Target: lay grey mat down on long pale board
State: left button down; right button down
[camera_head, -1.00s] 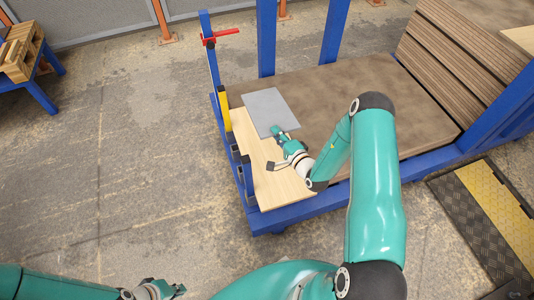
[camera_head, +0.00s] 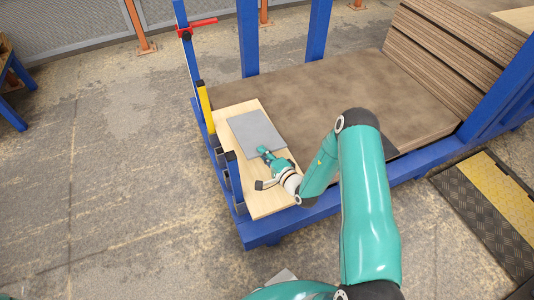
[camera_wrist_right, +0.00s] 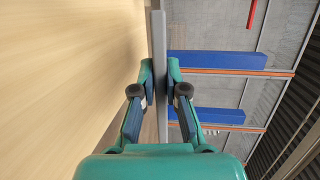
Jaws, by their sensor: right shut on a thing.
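The grey mat (camera_head: 256,134) is a flat square over the middle of the long pale board (camera_head: 270,206) in the head view. My right gripper (camera_head: 265,153) is shut on the mat's near edge. In the right wrist view the mat (camera_wrist_right: 158,45) shows edge-on as a thin grey strip between the fingers of my right gripper (camera_wrist_right: 160,72). The pale board (camera_wrist_right: 65,70) fills the left of that view. I cannot tell whether the mat touches the board. The mat hides part of the board. My left gripper is out of view.
A large brown panel (camera_head: 330,90) lies to the right of the pale board. Blue posts (camera_head: 247,38) and a yellow upright (camera_head: 205,108) stand around the cart. A red handle (camera_head: 203,23) sticks out at the far left corner. Brown sheets (camera_head: 450,55) are stacked at right.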

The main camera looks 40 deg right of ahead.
jog(key=shift+f+b, duration=2.3)
jog(key=shift+f, duration=0.95)
jog(key=c, duration=1.1)
grip_release()
jog(key=shift+c, duration=0.2)
jog(key=shift+o, duration=0.3)
jog(key=shift+f, duration=0.1)
jog(key=shift+w, duration=0.1)
